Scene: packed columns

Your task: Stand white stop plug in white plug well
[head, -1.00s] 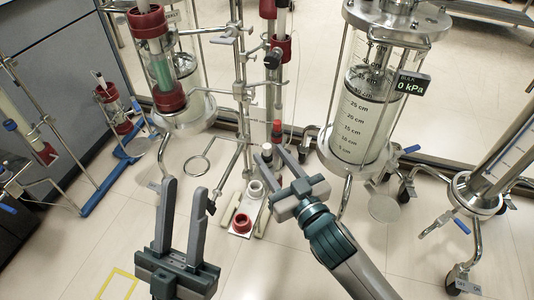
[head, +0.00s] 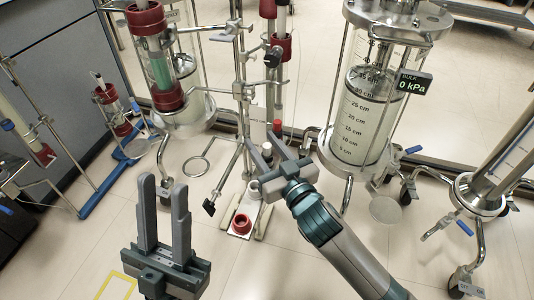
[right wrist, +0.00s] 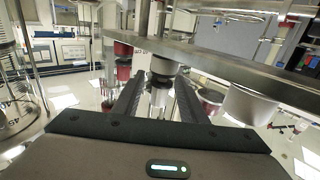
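My right gripper (head: 263,143) reaches away from me over the small base plate, low in front of the stand. Its fingers are apart, with a dark-topped, pale-bodied plug (right wrist: 162,68) between them in the right wrist view; a gap seems to show on each side. This may be the white stop plug. My left gripper (head: 162,182) is open and empty, upright at lower left.
A metal stand (head: 241,90) with clamps and red-ended columns rises behind the plate. A large clear cylinder (head: 362,115) stands to the right, a red-capped column (head: 158,55) to the left. A horizontal metal bar (right wrist: 230,62) crosses above the plug in the wrist view. Floor in front is open.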

